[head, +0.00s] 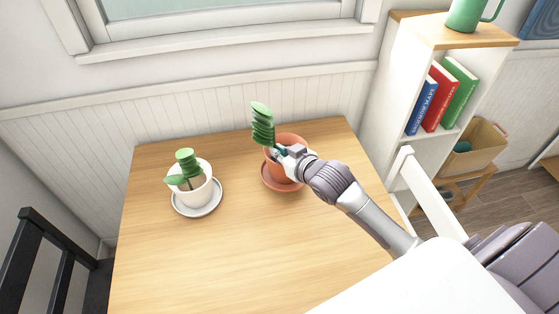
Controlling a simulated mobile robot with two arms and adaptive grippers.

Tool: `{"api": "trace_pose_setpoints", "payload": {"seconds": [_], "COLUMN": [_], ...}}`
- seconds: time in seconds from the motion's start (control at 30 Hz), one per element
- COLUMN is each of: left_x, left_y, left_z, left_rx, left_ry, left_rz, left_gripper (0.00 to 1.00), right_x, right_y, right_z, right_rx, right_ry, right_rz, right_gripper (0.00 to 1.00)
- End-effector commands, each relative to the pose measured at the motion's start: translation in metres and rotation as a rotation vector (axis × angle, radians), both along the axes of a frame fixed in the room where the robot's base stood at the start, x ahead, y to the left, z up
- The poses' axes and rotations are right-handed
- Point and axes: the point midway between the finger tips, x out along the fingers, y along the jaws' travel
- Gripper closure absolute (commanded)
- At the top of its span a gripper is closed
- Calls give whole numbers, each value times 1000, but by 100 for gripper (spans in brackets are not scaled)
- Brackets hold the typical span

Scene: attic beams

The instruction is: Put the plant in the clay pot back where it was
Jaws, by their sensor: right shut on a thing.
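A terracotta clay pot (295,138) stands on a matching clay saucer (268,184) towards the back right of the wooden table. A tall green leafy plant (262,122) rises at the pot's left side, its lower end hidden by my gripper. My right gripper (277,152) reaches over the pot from the right and is shut on the plant low down. I cannot tell whether the plant's base rests in the pot. My left gripper is not in view.
A white pot (196,192) with a smaller green plant (185,160) stands on a white saucer (206,207) at the table's left. The front of the table (200,265) is clear. A white shelf (398,88) with books stands right; a black chair (45,235) is left.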

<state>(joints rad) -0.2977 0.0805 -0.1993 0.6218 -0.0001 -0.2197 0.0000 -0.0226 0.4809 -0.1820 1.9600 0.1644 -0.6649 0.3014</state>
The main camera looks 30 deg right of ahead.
Motion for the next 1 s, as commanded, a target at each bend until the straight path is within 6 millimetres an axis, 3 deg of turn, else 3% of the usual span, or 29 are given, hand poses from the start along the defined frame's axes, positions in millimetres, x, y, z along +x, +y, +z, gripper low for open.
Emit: {"api": "trace_pose_setpoints", "payload": {"seconds": [0.3,0.67,0.7,0.8,1.0], "left_x": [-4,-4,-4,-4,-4], "left_y": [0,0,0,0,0], "left_z": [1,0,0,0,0], "left_rx": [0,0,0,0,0], "left_ry": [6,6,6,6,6], "left_rz": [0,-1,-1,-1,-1], "left_gripper": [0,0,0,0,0], "right_x": [0,0,-1,-1,-1], "right_y": [0,0,0,0,0], "right_z": [-35,-38,-41,-41,-41], "right_rx": [0,0,0,0,0], "right_ry": [-5,-5,2,2,3], "right_rz": [1,1,0,0,0], "right_gripper": [100,100,86,69,67]}}
